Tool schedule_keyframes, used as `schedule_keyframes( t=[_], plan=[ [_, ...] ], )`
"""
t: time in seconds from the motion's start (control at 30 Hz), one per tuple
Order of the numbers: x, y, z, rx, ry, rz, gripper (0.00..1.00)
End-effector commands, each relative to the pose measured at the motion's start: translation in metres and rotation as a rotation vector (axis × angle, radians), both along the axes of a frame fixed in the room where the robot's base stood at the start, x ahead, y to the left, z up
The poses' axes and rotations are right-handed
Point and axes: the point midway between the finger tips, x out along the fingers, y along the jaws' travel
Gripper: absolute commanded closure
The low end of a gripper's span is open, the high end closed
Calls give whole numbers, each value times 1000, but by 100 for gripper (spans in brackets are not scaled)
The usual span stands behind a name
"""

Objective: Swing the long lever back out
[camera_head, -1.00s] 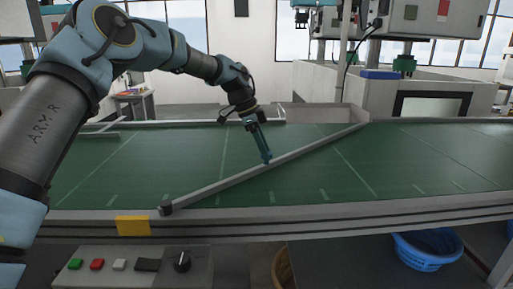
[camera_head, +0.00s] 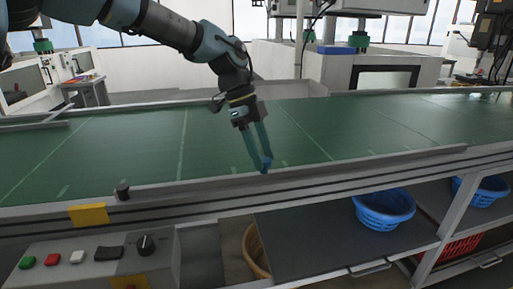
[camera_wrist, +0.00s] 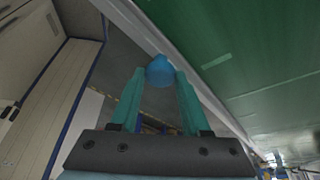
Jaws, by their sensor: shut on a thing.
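The long lever (camera_head: 350,164) is a grey bar lying close along the near rail of the green conveyor belt. Its dark pivot post (camera_head: 122,191) stands at the left. My gripper (camera_head: 264,167) reaches down to the bar, and its fingers are shut on a small blue knob, whose join to the lever is hard to see. In the wrist view the blue knob (camera_wrist: 160,71) sits between the two teal fingertips, beside a pale bar along the belt edge.
The green belt (camera_head: 225,138) is clear. A control panel (camera_head: 95,258) with buttons and a dark dial is at the lower left. Blue baskets (camera_head: 384,208) sit on a shelf below the conveyor. White machines (camera_head: 370,75) stand behind.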

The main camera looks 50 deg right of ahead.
Motion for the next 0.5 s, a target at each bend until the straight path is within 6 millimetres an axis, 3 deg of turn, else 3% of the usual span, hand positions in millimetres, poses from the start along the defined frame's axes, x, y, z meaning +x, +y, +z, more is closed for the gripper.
schedule_keyframes(
  t=[0.5],
  plan=[
    [-8, 5, 0, 4, 3, -27, 100]
  ],
)
